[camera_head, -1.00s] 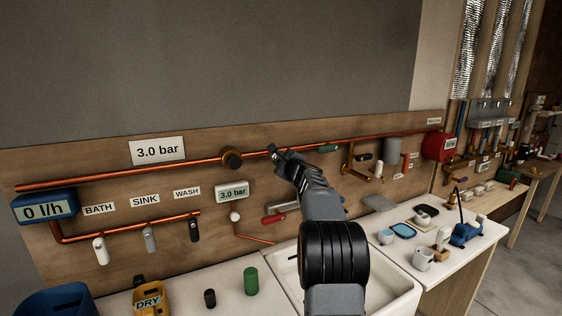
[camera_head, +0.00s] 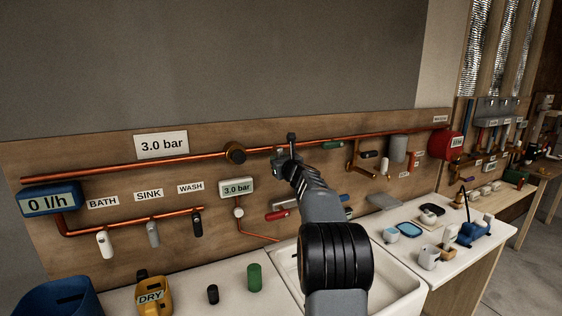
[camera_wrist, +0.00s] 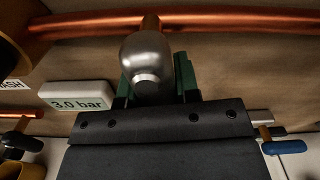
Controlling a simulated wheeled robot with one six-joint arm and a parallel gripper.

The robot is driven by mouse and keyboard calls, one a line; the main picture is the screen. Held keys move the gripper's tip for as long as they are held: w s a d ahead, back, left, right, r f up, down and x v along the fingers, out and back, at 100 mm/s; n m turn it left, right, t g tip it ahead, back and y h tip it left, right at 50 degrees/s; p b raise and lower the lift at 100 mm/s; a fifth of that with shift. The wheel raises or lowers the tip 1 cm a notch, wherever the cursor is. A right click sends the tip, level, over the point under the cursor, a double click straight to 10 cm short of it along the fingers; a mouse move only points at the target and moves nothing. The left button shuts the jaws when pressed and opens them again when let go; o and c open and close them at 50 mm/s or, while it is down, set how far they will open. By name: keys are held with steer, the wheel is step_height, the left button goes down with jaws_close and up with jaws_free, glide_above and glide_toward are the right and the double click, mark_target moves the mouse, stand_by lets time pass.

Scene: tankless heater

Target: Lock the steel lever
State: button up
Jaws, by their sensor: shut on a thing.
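My gripper (camera_head: 290,157) is at the upper copper pipe, right of the round dark fitting. In the wrist view, a rounded steel piece (camera_wrist: 147,58), which I take as the steel lever, sits below the copper pipe between the green finger pads of my gripper (camera_wrist: 155,88). My gripper is shut on it. In the head view, a narrow dark upright piece (camera_head: 292,139) stands above the pipe at my gripper; I cannot tell if it is the lever or a finger. The lever's far end and any locking part are hidden.
The copper pipe (camera_head: 200,163) crosses the wooden board. The 3.0 bar gauge (camera_head: 237,187) is left of my gripper, and a red handle (camera_head: 277,215) is below it. A green handle (camera_head: 332,144) is to the right. A white sink (camera_head: 395,285) lies below.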

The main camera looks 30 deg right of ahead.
steer(key=shift+a+f+m, duration=0.1)
steer(key=shift+a+m, duration=0.15)
steer(key=shift+m, duration=0.55)
steer(key=o, duration=0.9)
steer(key=shift+a, duration=0.1)
steer(key=s+b, duration=0.1)
steer(key=s, duration=0.3)
steer(key=s+a+b, duration=0.1)
steer(key=s, duration=0.4)
steer(key=s+a+b, duration=0.1)
steer(key=s, duration=0.3)
steer(key=shift+s+b, duration=0.35)
steer(key=shift+b, duration=0.05)
